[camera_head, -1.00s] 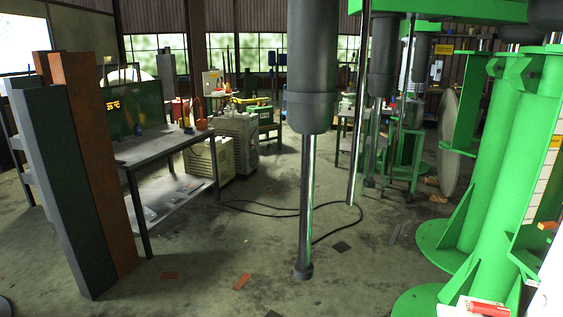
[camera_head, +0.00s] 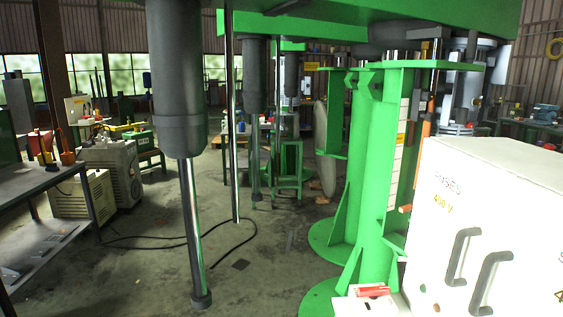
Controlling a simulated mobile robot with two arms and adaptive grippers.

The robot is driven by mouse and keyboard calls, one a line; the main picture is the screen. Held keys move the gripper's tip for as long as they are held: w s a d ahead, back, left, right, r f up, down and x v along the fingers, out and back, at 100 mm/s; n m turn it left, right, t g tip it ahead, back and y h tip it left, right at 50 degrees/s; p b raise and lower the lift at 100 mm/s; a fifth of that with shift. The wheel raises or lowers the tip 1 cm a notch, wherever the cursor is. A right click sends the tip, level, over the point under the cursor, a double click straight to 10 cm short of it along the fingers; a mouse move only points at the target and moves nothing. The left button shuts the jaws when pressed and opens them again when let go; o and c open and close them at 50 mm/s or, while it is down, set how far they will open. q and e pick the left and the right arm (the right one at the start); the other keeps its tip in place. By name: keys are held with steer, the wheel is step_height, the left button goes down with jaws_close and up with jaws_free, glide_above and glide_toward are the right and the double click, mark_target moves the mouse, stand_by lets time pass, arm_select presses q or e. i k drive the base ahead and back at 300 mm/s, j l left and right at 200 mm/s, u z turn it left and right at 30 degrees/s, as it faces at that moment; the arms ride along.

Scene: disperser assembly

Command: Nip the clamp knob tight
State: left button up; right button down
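I cannot make out a clamp knob in this view. The green disperser frame (camera_head: 372,180) stands right of the middle, with thick green columns on round floor flanges. A green beam (camera_head: 380,22) crosses the top. A dark cylinder (camera_head: 178,75) hangs at the left with a shiny shaft (camera_head: 190,225) ending in a dark tip near the floor. More dark cylinders and shafts hang behind it. Grey and metal machine parts (camera_head: 465,85) show at the upper right, too small to tell apart. Neither of my grippers is in view.
A workbench (camera_head: 40,185) and beige units (camera_head: 112,170) stand at the left. A black cable (camera_head: 150,245) lies on the floor. The lower-middle floor is mostly open.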

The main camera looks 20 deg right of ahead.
mark_target(449, 86)
steer(key=l+z, duration=0.1)
steer(key=z, duration=1.55)
steer(key=i+j, duration=0.2)
steer(key=j, duration=0.15)
steer(key=i+j, duration=0.2)
steer(key=j, duration=0.15)
steer(key=i+j, duration=0.25)
steer(key=k+l, duration=0.25)
steer(key=k+l+u, duration=0.1)
steer(key=l, duration=0.35)
steer(key=k+l+u, duration=0.1)
steer(key=k+l, duration=0.15)
steer(key=l, duration=0.15)
steer(key=k+l+u, duration=0.1)
steer(key=l, duration=0.35)
steer(key=k+l+u, duration=0.1)
steer(key=k+l, duration=0.25)
steer(key=i+l+u, duration=0.2)
steer(key=l, duration=0.9)
steer(key=l+u, duration=0.25)
steer(key=l, duration=0.8)
steer(key=i+l, duration=0.15)
steer(key=l, duration=0.15)
steer(key=i+l+u, duration=0.1)
steer(key=l, duration=0.2)
steer(key=i+l, duration=0.2)
steer(key=l+u, duration=0.05)
